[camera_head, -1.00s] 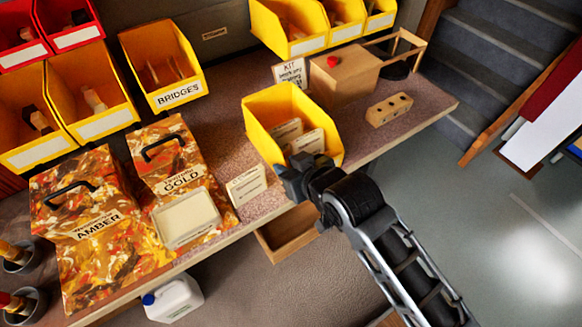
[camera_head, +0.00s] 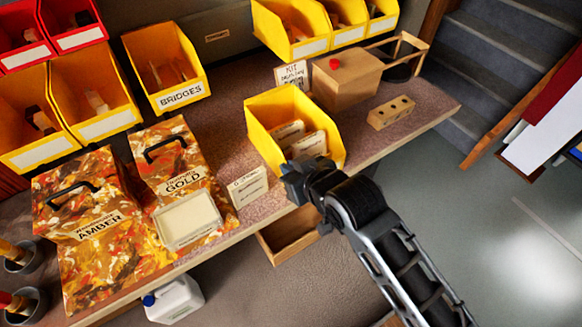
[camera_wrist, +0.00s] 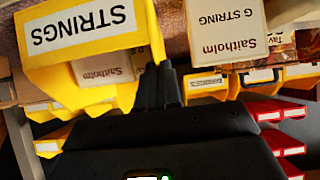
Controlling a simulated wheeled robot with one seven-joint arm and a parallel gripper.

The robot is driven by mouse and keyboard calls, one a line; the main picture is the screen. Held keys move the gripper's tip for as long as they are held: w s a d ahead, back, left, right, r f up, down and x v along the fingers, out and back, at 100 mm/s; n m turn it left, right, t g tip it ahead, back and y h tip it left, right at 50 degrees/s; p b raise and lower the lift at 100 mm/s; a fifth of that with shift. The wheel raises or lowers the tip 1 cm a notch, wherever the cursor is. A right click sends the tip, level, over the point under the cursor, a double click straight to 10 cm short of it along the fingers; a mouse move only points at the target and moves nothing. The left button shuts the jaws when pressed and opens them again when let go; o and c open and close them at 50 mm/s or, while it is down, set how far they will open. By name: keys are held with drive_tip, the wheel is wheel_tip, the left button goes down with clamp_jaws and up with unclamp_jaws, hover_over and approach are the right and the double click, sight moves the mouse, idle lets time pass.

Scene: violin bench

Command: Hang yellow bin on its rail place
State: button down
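The yellow bin (camera_head: 259,126), with small boxed packets inside, is at the middle of the bench near its front edge. In the wrist view its front label (camera_wrist: 83,25) reads STRINGS upside down. My gripper (camera_head: 298,178) is at the bin's front upper rim. In the wrist view the dark fingers (camera_wrist: 165,82) are close together at the rim corner and look shut on its thin wall; the pinch itself is partly hidden. On the back wall, a gap with a small tag (camera_head: 216,36) lies between the BRIDGES bin (camera_head: 157,52) and the upper right yellow bins (camera_head: 305,47).
A G STRING box (camera_wrist: 225,25) stands beside the bin, also in the head view (camera_head: 247,187). Amber (camera_head: 85,243) and gold (camera_head: 175,158) cases stand left. A wooden box with a red knob (camera_head: 350,85), a KIT card (camera_head: 291,74) and a holed block (camera_head: 390,112) are right. An open drawer (camera_head: 289,234) is below.

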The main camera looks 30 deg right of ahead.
drive_tip(key=shift+r+p, duration=1.55)
drive_tip(key=shift+p, duration=0.15)
